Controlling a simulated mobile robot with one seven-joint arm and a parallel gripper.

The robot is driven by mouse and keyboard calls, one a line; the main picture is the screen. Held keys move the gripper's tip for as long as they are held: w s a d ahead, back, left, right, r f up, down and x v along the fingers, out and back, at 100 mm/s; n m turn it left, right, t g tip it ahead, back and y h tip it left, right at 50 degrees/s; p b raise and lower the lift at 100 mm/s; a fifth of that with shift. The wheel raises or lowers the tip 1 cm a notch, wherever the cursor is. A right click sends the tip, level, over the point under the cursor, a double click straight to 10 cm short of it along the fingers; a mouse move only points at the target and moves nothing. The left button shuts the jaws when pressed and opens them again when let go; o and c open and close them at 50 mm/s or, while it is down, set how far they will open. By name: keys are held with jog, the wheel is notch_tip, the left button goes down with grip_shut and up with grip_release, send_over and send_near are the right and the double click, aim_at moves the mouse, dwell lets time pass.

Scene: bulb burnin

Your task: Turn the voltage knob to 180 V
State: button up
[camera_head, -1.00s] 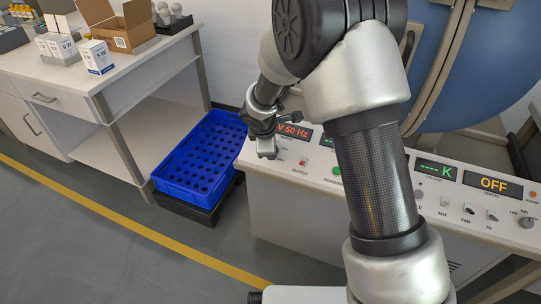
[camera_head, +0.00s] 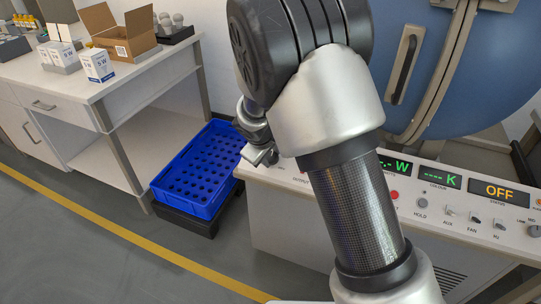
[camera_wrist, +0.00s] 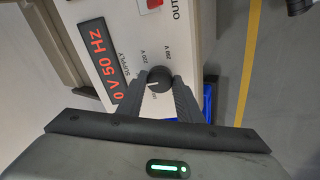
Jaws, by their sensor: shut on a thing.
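The voltage knob (camera_wrist: 158,79) is a dark round knob on the white panel in the wrist view. My gripper (camera_wrist: 160,88) has its two dark fingers on either side of the knob and is shut on it. A white mark shows on the knob, and small voltage labels surround it, too small to read surely. In the head view my gripper (camera_head: 264,157) is at the console's left end, and my arm hides the knob.
The console (camera_head: 290,215) carries more displays, including an orange "OFF" status display (camera_head: 498,190), and several switches. A red button (camera_wrist: 154,3) is near the knob. A workbench (camera_head: 100,85) holds boxes.

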dwell(0.3)
jog(key=o, duration=1)
jog(key=shift+o, duration=0.2)
jog(key=shift+r, duration=0.1)
jog(key=p+v, duration=0.4)
jog(key=v, duration=1.3)
jog(key=shift+r, duration=0.1)
